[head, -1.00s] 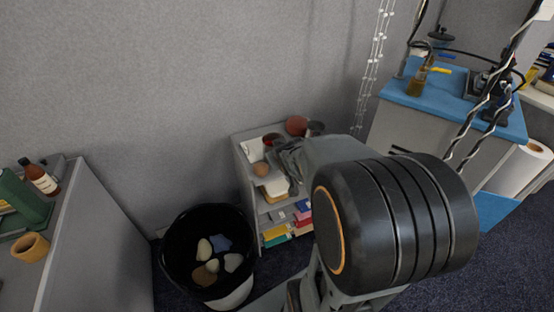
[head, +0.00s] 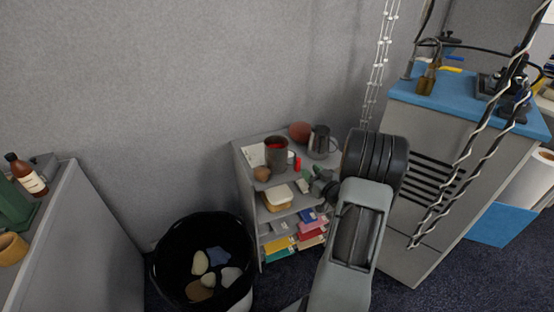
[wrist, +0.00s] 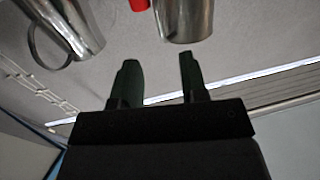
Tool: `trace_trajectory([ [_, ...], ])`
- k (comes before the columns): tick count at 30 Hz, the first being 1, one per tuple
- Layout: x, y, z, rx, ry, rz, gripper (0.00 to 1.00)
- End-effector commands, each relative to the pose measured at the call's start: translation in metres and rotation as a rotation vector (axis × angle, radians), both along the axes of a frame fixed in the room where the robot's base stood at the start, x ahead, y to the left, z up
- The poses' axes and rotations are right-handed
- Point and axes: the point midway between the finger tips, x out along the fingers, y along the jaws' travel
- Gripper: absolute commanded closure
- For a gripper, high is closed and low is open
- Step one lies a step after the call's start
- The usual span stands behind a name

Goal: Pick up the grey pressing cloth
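I cannot make out a grey pressing cloth for certain in either view. My gripper (head: 316,176) is at the front right of the small grey shelf unit (head: 245,190), partly hidden by my arm in the head view. In the wrist view my gripper (wrist: 158,75) has two dark green fingers apart, with nothing between them. Ahead of the fingers are a metal jug (wrist: 85,25) and a metal cup (wrist: 184,20), both clear of the fingers.
Lower shelves hold a container (head: 277,198) and colourful packets. A black bin (head: 165,245) with several stone-like pieces stands left. A blue-topped cabinet (head: 440,97) stands right.

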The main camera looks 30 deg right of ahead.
Motion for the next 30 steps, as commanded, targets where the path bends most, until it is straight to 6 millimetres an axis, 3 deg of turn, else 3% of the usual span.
trace_trajectory([
  [6,0.031,0.001,0.000,-0.001,0.000,0.001,0.60],
  [14,0.046,0.002,0.000,-0.001,0.000,0.000,0.60],
  [22,0.081,0.004,-0.001,-0.001,0.001,0.000,0.60],
  [30,0.093,0.004,-0.001,0.000,0.001,-0.002,0.60],
])
